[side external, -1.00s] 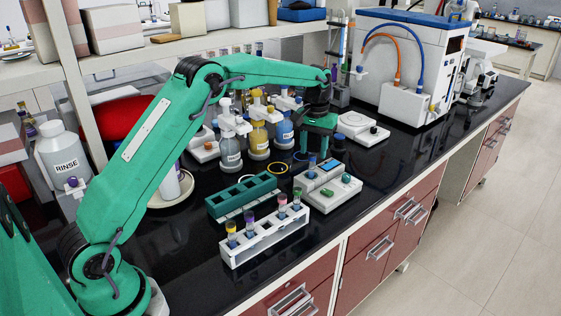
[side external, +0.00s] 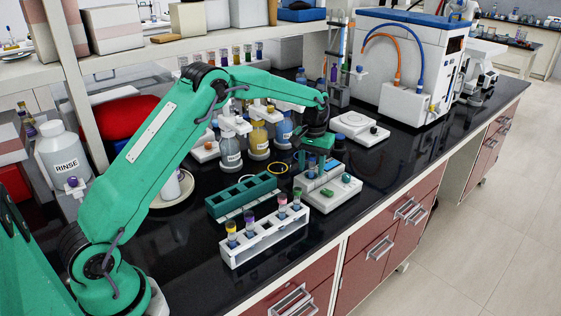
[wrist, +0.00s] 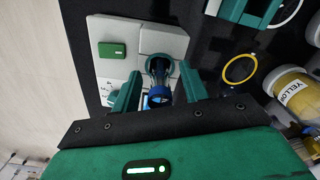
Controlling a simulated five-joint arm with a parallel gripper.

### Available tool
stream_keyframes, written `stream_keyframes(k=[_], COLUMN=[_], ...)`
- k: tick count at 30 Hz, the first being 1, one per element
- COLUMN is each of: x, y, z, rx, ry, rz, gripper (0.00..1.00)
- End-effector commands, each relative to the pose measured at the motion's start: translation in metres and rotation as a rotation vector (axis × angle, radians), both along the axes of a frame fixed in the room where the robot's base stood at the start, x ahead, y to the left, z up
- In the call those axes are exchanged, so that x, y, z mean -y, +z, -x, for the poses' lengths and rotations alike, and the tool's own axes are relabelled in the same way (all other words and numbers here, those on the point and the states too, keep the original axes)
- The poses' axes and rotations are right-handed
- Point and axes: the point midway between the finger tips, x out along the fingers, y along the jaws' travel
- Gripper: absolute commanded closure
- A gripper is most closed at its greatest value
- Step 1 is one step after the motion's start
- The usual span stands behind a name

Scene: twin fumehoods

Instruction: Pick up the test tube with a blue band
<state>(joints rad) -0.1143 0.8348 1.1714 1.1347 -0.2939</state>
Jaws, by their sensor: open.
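A test tube with a blue top (wrist: 160,98) stands in a white bench device, between my fingers in the wrist view. In the side view, the tube (side external: 311,168) is partly hidden by my gripper. My gripper (wrist: 160,74) is open, with one green finger on each side of the tube. In the side view, my gripper (side external: 316,156) is low over the device. Whether either finger touches the tube, I cannot tell.
The white device (side external: 342,191) has a green button. A white rack (side external: 265,241) with several coloured-top tubes stands in front, beside a green rack (side external: 240,195). Labelled bottles (side external: 258,138) and a yellow ring (wrist: 240,69) are close to my gripper. The front bench edge is near.

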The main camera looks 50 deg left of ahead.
Motion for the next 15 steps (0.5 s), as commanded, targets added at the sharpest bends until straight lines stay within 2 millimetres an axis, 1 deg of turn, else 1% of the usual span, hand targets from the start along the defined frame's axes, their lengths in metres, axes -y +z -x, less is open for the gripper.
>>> stream_keyframes(k=[11, 12, 14, 15], x=[0.0000, 0.0000, 0.0000, 0.0000], y=[0.0002, 0.0002, 0.0003, 0.0003], z=[0.0001, 0.0001, 0.0000, 0.0000], rx=[0.000, 0.000, 0.000, 0.000], ry=[0.000, 0.000, 0.000, 0.000], rz=[0.000, 0.000, 0.000, 0.000], gripper=[0.56, 0.58, 0.70, 0.78])
